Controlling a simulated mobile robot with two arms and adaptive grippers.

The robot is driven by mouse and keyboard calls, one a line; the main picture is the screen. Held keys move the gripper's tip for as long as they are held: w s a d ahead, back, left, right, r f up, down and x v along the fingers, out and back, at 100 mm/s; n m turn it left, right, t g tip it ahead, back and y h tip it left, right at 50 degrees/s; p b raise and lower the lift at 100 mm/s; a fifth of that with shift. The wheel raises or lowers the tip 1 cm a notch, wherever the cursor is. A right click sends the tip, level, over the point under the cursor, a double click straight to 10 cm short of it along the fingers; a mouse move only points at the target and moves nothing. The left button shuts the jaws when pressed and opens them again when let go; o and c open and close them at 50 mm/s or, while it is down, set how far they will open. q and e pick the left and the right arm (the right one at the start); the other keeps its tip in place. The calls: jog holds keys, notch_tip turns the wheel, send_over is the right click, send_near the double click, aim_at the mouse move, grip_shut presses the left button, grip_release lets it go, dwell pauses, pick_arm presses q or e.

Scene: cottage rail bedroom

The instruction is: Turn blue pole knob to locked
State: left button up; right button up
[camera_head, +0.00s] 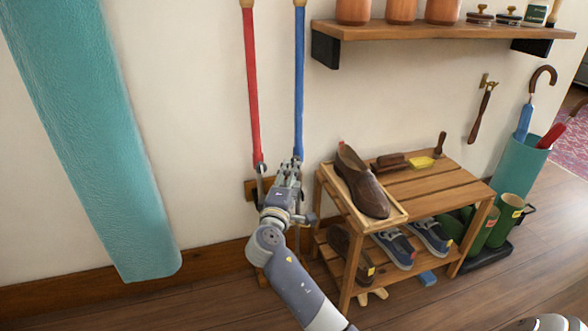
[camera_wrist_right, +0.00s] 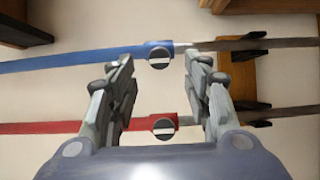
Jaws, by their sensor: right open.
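The blue pole (camera_head: 299,85) hangs upright on the wall, beside a red pole on its left. In the right wrist view the blue pole (camera_wrist_right: 85,60) runs sideways across the top. My right gripper (camera_head: 290,170) is in front of the poles' lower ends and hides the knob in the head view. In the wrist view my right gripper (camera_wrist_right: 162,64) is open, its fingertips either side of the blue pole knob; contact cannot be told.
The red pole (camera_head: 252,90) has a similar knob (camera_wrist_right: 163,128), also between the fingers in the wrist picture. A wooden shoe rack (camera_head: 437,178) stands close right of my gripper. A wall shelf (camera_head: 460,32) is above it. A teal panel (camera_head: 95,140) is at left.

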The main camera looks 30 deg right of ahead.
jog(key=v, duration=0.5)
jog(key=shift+s+a, duration=0.2)
jog(key=shift+a, duration=0.05)
